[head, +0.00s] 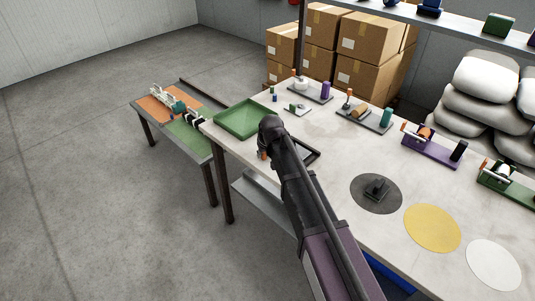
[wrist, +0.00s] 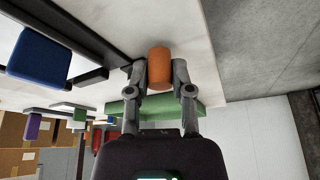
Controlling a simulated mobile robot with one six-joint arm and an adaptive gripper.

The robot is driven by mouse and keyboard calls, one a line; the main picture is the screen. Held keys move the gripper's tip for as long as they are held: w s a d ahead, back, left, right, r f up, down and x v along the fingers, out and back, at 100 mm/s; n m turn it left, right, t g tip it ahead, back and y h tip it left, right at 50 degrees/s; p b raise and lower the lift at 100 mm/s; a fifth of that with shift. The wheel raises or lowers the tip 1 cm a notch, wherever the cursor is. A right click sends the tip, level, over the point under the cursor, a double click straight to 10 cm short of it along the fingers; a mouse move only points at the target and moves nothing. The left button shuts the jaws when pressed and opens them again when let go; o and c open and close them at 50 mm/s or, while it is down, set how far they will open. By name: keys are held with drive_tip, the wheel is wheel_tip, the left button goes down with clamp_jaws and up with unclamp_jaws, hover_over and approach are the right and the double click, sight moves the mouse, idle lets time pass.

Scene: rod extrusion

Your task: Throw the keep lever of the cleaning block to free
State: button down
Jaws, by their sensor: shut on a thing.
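My gripper (wrist: 156,78) is shut on an orange cylinder (wrist: 159,66), one finger on each side of it, at the near left corner of the white table (head: 330,180). In the head view my arm hides most of the gripper, and a bit of orange (head: 263,154) shows beside it. I cannot tell whether the cylinder is loose or part of a lever. A blue block (wrist: 40,55) sits by a dark frame in the wrist view. No keep lever can be made out for certain, and I cannot tell which fixture is the cleaning block.
A green tray (head: 243,118) lies just beyond my gripper. A dark frame (head: 306,148) lies right of it. A purple fixture (head: 430,149) and a green fixture (head: 506,187) stand along the back. Dark, yellow and white discs lie at right. A lower side table (head: 200,150) stands left.

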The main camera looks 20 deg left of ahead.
drive_tip(key=a+m, duration=0.1)
drive_tip(key=m+h, duration=0.1)
drive_tip(key=m, duration=0.1)
drive_tip(key=shift+a+t, duration=0.4)
drive_tip(key=shift+w+a+m+h, duration=0.1)
drive_tip(key=shift+a+m+h, duration=0.2)
drive_tip(key=shift+m, duration=0.55)
drive_tip(key=shift+w+a+m+h, duration=0.1)
drive_tip(key=shift+a+m+h, duration=0.2)
drive_tip(key=shift+m, duration=0.55)
drive_tip(key=c, duration=0.5)
unclamp_jaws()
drive_tip(key=shift+d+n, duration=0.2)
drive_tip(key=shift+n, duration=0.1)
